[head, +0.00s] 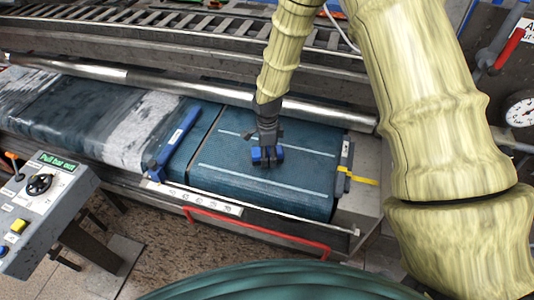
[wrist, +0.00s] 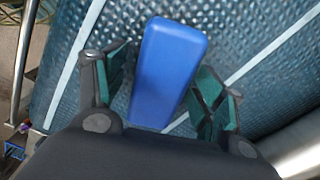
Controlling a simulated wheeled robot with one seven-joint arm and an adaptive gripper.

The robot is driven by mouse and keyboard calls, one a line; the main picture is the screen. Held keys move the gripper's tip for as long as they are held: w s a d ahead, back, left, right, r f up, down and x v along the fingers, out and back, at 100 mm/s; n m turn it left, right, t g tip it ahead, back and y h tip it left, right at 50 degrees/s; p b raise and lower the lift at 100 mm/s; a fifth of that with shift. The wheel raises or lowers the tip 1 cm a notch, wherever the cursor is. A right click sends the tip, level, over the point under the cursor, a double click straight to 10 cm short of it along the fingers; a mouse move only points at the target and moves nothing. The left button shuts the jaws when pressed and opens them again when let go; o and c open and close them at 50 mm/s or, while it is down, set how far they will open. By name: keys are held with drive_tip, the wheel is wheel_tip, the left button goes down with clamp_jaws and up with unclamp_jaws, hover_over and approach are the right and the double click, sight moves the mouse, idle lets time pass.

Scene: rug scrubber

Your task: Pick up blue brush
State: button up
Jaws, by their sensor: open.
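The blue brush (head: 278,154) lies on the dark teal belt of the machine, between two pale lines. In the wrist view it shows as a smooth blue block (wrist: 172,62), tilted slightly. My gripper (head: 267,158) is directly above it, pointing down. In the wrist view my open gripper (wrist: 162,85) has one green-padded finger on each side of the block. A gap shows at the left finger; the right finger is close to the block's lower right side, and I cannot tell whether it touches. The brush's underside is hidden.
A long blue bar (head: 178,137) crosses the belt (head: 225,179) to the left. A metal roller (head: 320,112) runs behind the belt. A red rail (head: 255,232) runs along the front. A control box (head: 45,200) stands at the lower left. The belt around the brush is clear.

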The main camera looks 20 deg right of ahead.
drive_tip(key=c, duration=1.2)
drive_tip(key=shift+r, duration=0.1)
